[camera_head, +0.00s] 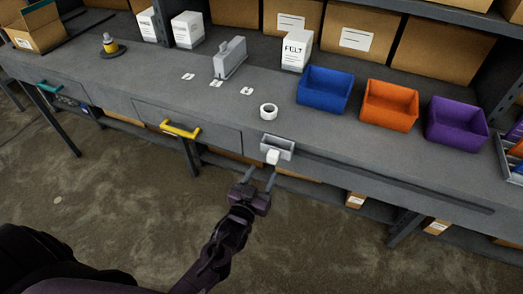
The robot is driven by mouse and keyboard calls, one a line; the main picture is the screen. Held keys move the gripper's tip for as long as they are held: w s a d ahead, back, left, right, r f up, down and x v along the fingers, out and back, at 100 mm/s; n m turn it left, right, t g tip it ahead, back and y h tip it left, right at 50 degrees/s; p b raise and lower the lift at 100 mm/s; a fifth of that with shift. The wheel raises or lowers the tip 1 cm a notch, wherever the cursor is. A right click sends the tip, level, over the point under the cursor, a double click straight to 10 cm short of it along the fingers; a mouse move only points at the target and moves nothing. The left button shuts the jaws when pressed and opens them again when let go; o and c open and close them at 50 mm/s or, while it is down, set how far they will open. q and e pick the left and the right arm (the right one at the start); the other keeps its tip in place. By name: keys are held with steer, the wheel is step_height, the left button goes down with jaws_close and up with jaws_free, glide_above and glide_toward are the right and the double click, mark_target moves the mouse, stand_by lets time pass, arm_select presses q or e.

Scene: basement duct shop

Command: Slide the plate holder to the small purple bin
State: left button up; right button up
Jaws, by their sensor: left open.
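A small grey open-topped holder (278,146) with a white knob (272,157) on its front sits at the bench's front edge, at the left end of a dark rail (400,182). It appears to be the plate holder. The small purple bin (457,122) stands on the bench at the right, beyond the rail. My left gripper (258,177) is open and empty, just below and in front of the white knob. Its two fingers point up toward the bench edge, and they look apart from the knob. My right gripper is not in view.
An orange bin (389,105) and a blue bin (324,88) stand left of the purple one. A white tape roll (268,110) lies behind the holder. A yellow handle (180,130) juts from a drawer at left. The rail's front looks clear.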

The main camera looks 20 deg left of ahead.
mark_target(271, 160)
arm_select(q)
steer(key=w, duration=0.4)
steer(key=w+p, duration=0.1)
steer(key=w, duration=0.1)
steer(key=shift+w+d, duration=0.1)
steer(key=shift+d, duration=0.2)
steer(key=shift+w, duration=0.4)
steer(key=shift+c, duration=0.3)
steer(key=c, duration=0.7)
jaws_close()
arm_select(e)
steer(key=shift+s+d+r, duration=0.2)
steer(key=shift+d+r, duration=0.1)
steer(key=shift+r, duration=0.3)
